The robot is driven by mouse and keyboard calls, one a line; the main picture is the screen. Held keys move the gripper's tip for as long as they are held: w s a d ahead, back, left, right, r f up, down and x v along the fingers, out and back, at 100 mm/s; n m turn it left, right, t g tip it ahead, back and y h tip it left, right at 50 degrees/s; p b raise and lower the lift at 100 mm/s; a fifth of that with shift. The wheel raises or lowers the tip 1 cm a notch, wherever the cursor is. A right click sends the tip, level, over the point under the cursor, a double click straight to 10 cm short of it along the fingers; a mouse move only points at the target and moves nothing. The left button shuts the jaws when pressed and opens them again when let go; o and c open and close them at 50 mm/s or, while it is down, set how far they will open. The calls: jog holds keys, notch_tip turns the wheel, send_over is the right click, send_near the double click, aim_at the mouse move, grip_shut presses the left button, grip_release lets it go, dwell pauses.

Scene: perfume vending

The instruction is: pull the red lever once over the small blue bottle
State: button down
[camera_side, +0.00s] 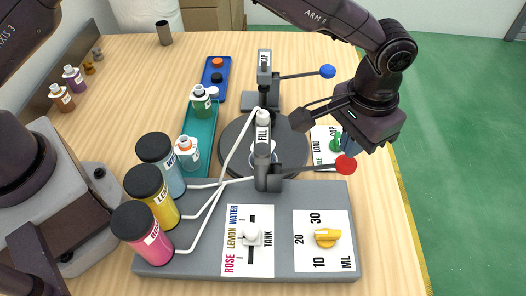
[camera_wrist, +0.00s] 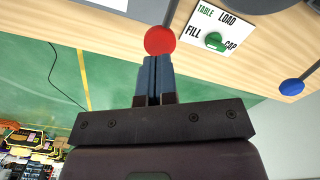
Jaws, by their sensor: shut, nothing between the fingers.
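The red lever's ball knob (camera_side: 345,164) sits at the end of a dark rod reaching right from the grey FILL post (camera_side: 266,172). My gripper (camera_side: 348,150) is shut and empty, its blue fingertips right at the top of the red ball. In the wrist view the closed fingertips (camera_wrist: 155,62) are just below the red ball (camera_wrist: 160,40) and look very near or touching; I cannot tell which. A small bottle, seemingly bluish, stands on the dark round turntable (camera_side: 236,160) behind the FILL post. It is mostly hidden.
A second lever with a blue ball (camera_side: 327,71) belongs to the CAP post (camera_side: 264,80). A green knob (camera_wrist: 214,41) is on the TABLE card. The front panel holds a white tank knob (camera_side: 252,236) and yellow ML knob (camera_side: 327,237). Three black-lidded tanks (camera_side: 157,199) stand left.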

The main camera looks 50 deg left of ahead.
aim_at(345, 167)
dwell(0.4)
jog(key=shift+f, duration=3.45)
jog(key=shift+r, duration=4.95)
